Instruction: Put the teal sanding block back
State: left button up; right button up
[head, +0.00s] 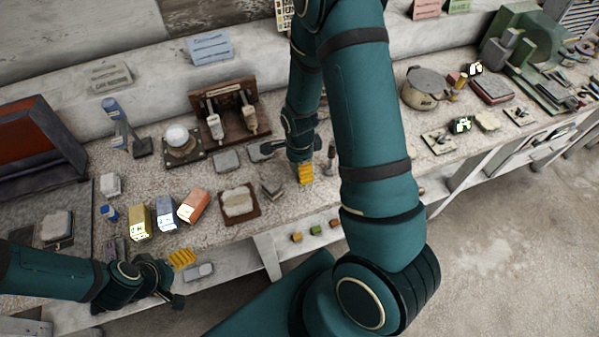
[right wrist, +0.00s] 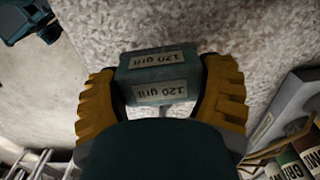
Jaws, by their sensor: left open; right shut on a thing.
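The teal sanding block (right wrist: 157,76), with "120 grit" labels, is between the yellow fingers of my right gripper (right wrist: 160,90) in the right wrist view. The gripper is shut on it, and the block is over the speckled bench top. In the head view my right gripper (head: 305,173) is low over the middle of the bench; the block cannot be made out there. My left gripper (head: 183,259) is open at the bench's front left edge, partly hidden by its own wrist.
Yellow (head: 140,223), blue-grey (head: 166,214) and orange (head: 193,206) blocks stand in a row on the left. A brown-rimmed tray (head: 239,203) lies left of my right gripper. A wooden rack (head: 226,112) stands behind. A green machine (head: 528,50) is far right.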

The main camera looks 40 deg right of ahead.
jog(key=shift+f, duration=1.75)
jog(key=shift+f+b, duration=0.2)
jog(key=shift+b, duration=0.15)
jog(key=o, duration=1.2)
jog(key=shift+r, duration=0.2)
